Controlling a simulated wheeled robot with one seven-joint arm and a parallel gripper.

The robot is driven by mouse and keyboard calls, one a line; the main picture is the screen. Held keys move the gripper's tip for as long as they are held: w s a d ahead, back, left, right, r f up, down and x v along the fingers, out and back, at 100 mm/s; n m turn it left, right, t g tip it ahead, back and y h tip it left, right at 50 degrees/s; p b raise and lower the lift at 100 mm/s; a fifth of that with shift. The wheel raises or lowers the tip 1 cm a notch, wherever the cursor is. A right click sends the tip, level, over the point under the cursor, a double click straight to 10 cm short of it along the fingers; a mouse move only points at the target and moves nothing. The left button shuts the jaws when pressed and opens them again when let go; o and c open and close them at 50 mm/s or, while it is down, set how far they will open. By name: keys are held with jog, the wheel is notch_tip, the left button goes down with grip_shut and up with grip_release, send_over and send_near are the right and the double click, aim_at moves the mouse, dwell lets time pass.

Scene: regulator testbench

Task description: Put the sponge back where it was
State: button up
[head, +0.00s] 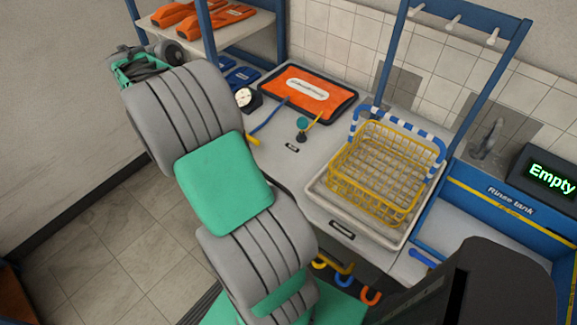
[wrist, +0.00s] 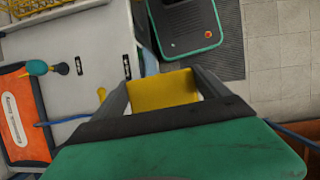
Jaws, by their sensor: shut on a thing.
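The yellow sponge (wrist: 163,90) is between the two fingers of my gripper (wrist: 163,86) in the wrist view. The gripper is shut on it and holds it up off any surface. Below it in that view are the workbench's edge and the floor. In the head view my arm reaches to the upper left, and the sponge is hidden there. The yellow wire basket (head: 378,172) stands in a pale tray (head: 402,237) on the workbench (head: 285,165). I see no sponge in the basket. Where the sponge lay before is not shown.
An orange panel (head: 308,92) lies on the bench, with a small teal-topped fitting (head: 302,125) and a round gauge (head: 248,98) near it. A blue frame with pegs (head: 450,22) rises behind the basket. A rinse tank (head: 510,200) is at right; its display (head: 551,178) reads "Empty".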

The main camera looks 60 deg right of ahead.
jog(key=s+d, duration=0.9)
jog(key=m+p, duration=0.1)
send_over(312, 175)
jog(key=w, duration=0.3)
jog(key=shift+y, duration=0.3)
jog(key=b+x, duration=0.1)
jog(key=x, duration=0.2)
jog(key=w+b+x, duration=0.1)
jog(key=x, duration=0.2)
jog(key=d+b+x, duration=0.1)
jog(key=x, duration=0.1)
jog(key=shift+w+a+f, duration=0.1)
jog(key=shift+w+f, duration=0.1)
jog(key=shift+f, duration=0.8)
jog(key=shift+f, duration=0.1)
jog(key=o, duration=1)
jog(key=shift+o, duration=0.2)
